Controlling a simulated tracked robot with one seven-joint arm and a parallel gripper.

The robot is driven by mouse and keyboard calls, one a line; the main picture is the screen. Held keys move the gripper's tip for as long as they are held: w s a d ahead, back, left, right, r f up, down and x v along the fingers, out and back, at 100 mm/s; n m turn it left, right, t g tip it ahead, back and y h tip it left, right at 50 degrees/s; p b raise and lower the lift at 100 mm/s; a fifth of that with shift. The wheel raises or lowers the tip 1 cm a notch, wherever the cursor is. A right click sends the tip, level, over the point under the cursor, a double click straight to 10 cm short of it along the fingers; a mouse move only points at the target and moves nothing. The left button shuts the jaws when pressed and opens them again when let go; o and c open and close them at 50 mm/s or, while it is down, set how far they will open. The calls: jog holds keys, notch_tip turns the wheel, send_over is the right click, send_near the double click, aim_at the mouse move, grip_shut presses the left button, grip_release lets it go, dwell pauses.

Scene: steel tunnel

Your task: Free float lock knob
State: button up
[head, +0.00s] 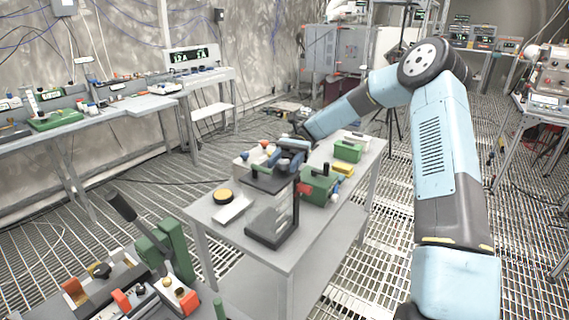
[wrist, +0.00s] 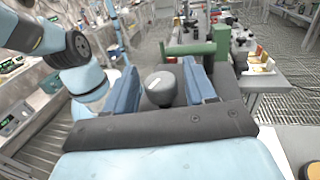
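A dark grey round knob (wrist: 160,88) with a small pale mark on top shows in the wrist view. It looks like the float lock knob, but I see no readable label. My gripper (wrist: 161,84) has its two blue fingers apart, one on each side of the knob. In the head view my gripper (head: 289,160) is low over the grey table (head: 213,222), by a dark stand (head: 268,228). The gripper and stand hide the knob there.
A green device (head: 318,186) stands right of my gripper, with a green box (head: 347,151) and a yellow block (head: 343,170) behind. A yellow-topped round item (head: 223,196) and a white block (head: 233,209) lie left of the stand. The table's front left corner is clear.

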jog(key=shift+w, duration=0.15)
jog(key=shift+v, duration=6.75)
jog(key=shift+d, duration=0.1)
